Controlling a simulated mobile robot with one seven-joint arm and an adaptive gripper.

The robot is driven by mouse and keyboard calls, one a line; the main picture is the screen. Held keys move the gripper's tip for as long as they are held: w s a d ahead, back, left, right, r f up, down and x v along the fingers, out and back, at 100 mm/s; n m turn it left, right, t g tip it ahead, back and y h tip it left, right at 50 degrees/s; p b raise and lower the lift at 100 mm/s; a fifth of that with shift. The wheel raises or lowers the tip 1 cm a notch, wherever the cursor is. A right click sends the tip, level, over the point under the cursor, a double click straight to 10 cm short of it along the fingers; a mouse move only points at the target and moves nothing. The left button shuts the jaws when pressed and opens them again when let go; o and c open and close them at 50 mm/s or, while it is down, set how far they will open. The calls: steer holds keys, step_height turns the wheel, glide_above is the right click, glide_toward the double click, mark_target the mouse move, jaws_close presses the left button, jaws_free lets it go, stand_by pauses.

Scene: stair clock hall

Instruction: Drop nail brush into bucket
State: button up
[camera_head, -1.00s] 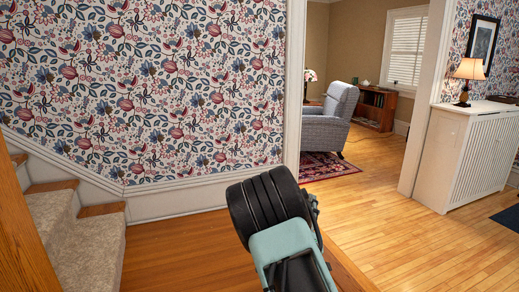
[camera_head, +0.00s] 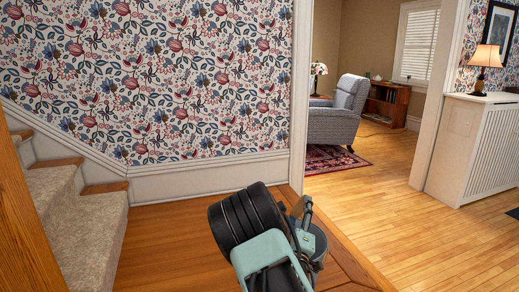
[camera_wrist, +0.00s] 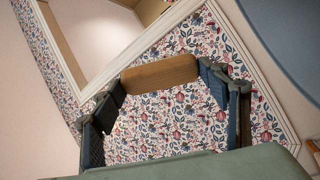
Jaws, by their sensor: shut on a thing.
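The nail brush, a brown wooden block with rounded ends (camera_wrist: 160,76), is held between the fingertips of my gripper (camera_wrist: 162,83) in the wrist view. One dark finger is at each end of it. In the head view my gripper is mostly hidden behind my arm at the bottom centre, and the brush cannot be made out there. A grey rounded shape (camera_head: 320,246) shows just right of my arm, low over the wooden floor. It may be the bucket, but my arm covers most of it and I cannot tell for sure.
Carpeted stairs (camera_head: 78,215) rise at the left beside a floral wall (camera_head: 150,80). A grey armchair (camera_head: 335,112) stands on a red rug (camera_head: 333,158) in the far room. A white radiator cover (camera_head: 478,145) with a lamp (camera_head: 485,62) is at the right. The floor between is clear.

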step_height(320, 180, down, 4)
steer(key=shift+f+b, duration=0.15)
steer(key=shift+b, duration=0.75)
steer(key=o, duration=1.1)
step_height(320, 180, up, 10)
